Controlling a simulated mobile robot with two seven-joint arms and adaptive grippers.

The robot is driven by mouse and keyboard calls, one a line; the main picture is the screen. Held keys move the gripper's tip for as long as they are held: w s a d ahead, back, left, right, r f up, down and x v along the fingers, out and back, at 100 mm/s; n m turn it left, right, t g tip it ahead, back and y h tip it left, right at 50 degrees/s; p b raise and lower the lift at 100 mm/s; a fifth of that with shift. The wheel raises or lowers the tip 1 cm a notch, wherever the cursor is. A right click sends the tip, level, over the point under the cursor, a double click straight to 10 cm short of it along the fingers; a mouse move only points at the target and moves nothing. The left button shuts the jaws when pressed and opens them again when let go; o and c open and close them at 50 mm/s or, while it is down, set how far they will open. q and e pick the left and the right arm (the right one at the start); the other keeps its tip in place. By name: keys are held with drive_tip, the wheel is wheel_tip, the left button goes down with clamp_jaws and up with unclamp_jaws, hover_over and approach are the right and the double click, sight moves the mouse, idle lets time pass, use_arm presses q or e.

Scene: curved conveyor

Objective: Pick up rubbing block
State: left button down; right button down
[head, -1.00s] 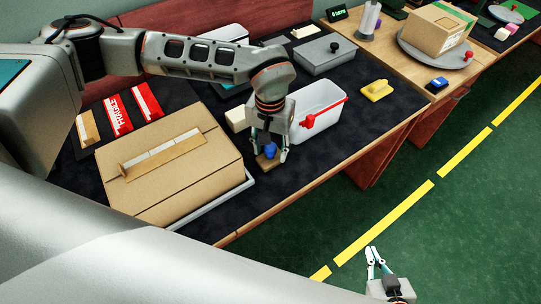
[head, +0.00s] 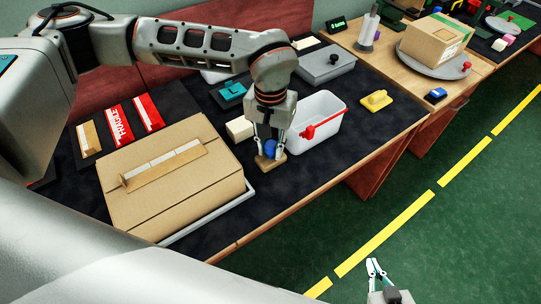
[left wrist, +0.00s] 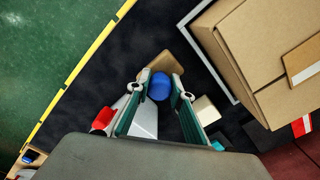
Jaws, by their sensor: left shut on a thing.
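The rubbing block is a small wooden block (head: 268,163) with a round blue knob (head: 270,148). It is on or just above the dark table mat, beside the white bin; I cannot tell if it touches the mat. My left gripper (head: 269,150) points down, with its fingers shut on either side of the blue knob. In the left wrist view the blue knob (left wrist: 160,87) is between the fingertips, and the wooden base (left wrist: 172,63) shows beyond it. My right gripper (head: 374,264) hangs low over the green floor, away from the table; its finger gap is unclear.
A large cardboard box (head: 165,205) on a grey tray is left of the gripper. A white bin (head: 321,121) with a red handle is close on the right. A pale block (head: 239,129) lies behind.

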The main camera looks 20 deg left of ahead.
sight(271, 144)
use_arm(q)
wheel_tip(271, 144, up, 15)
drive_tip(key=shift+f, duration=0.2)
use_arm(e)
drive_tip(key=shift+w+r, duration=0.1)
drive_tip(key=shift+r, duration=0.25)
